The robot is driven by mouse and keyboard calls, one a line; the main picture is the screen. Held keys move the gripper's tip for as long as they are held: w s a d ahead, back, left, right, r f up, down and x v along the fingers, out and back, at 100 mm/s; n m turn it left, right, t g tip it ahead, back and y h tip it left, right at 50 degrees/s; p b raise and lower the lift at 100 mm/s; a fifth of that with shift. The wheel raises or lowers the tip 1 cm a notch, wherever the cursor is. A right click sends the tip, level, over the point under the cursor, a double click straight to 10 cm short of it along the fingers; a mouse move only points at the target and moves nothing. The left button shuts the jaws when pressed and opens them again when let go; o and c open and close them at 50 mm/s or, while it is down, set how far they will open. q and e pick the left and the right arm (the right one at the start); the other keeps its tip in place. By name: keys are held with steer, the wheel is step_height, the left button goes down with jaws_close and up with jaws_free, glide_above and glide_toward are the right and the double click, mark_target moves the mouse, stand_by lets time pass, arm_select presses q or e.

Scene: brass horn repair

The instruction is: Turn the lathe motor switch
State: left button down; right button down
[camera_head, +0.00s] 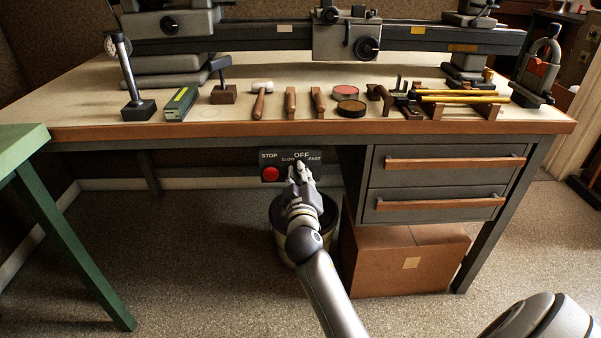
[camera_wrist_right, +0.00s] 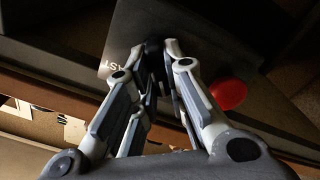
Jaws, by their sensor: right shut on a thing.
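The motor switch panel (camera_head: 283,177) is a dark plate under the front edge of the bench, lettered STOP, OFF, SLOW and FAST. Its red stop button (camera_head: 270,174) is at the left of the plate and also shows in the right wrist view (camera_wrist_right: 229,94). My right gripper (camera_head: 300,170) is at the panel, below the OFF lettering. In the right wrist view its fingers (camera_wrist_right: 160,50) are shut on the dark switch knob (camera_wrist_right: 153,47), which they mostly hide. Which way the knob points cannot be told. My left gripper is not in view.
The lathe (camera_head: 345,40) stands on the bench (camera_head: 215,128), with several hand tools along the front. Drawers (camera_head: 445,180) are right of the panel, above a cardboard box (camera_head: 410,265). A bin (camera_head: 330,215) stands below the panel. A green table (camera_head: 22,145) is at left.

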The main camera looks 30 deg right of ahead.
steer(key=shift+r+n, duration=0.15)
steer(key=shift+n, duration=0.25)
steer(key=c, duration=1.5)
jaws_free()
steer(key=v, duration=0.7)
steer(key=shift+s+a, duration=0.15)
steer(key=shift+s, duration=0.1)
